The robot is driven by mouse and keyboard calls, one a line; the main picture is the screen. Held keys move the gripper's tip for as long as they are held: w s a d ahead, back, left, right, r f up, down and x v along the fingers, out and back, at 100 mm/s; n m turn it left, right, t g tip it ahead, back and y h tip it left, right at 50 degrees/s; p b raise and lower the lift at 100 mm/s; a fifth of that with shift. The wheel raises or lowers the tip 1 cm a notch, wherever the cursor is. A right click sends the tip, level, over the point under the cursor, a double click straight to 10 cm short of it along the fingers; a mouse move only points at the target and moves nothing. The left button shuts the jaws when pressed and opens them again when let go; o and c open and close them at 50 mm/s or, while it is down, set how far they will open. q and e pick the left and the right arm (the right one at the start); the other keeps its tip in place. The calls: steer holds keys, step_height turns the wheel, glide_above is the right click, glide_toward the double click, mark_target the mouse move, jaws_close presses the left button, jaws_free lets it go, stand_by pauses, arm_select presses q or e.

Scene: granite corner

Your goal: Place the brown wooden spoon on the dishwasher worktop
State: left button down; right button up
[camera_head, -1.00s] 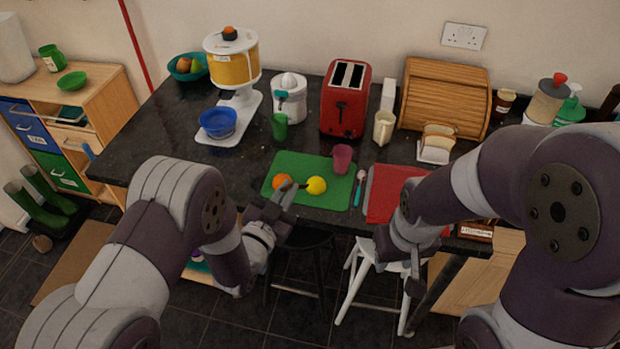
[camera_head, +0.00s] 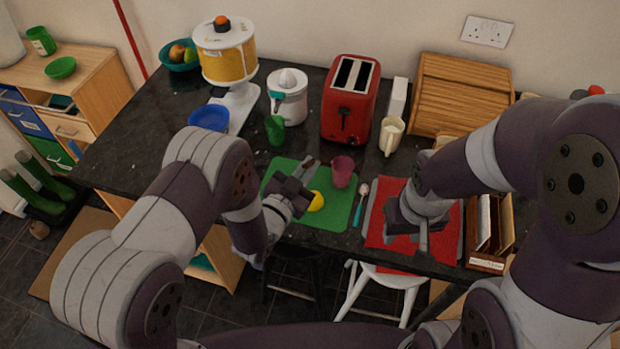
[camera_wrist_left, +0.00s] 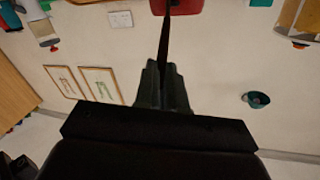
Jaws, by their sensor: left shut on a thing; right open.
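My left gripper (camera_head: 307,172) is above the green mat in the head view. In the left wrist view its fingers (camera_wrist_left: 164,85) are shut on a thin, dark, stick-like thing (camera_wrist_left: 165,35), which fits the brown wooden spoon seen edge-on. Its full shape does not show there, and I cannot make the spoon out clearly in the head view. My right gripper (camera_head: 406,244) is open and empty over the red mat. The black speckled worktop (camera_head: 135,150) is in the head view; I cannot tell which part belongs to the dishwasher.
The green mat (camera_head: 338,212) holds a yellow fruit (camera_head: 316,202) and a pink cup (camera_head: 343,170). A teal-handled spoon (camera_head: 358,208) lies between it and the red mat (camera_head: 452,240). A red toaster (camera_head: 350,105), juicer (camera_head: 288,95) and cream mug (camera_head: 390,135) stand behind. The left worktop is mostly bare.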

arm_select(q)
step_height(320, 180, down, 6)
steer(key=shift+s+f, duration=0.15)
steer(key=shift+s, duration=0.15)
steer(key=c, duration=1.2)
jaws_free()
steer(key=shift+s+a, duration=0.1)
steer(key=shift+a, duration=0.05)
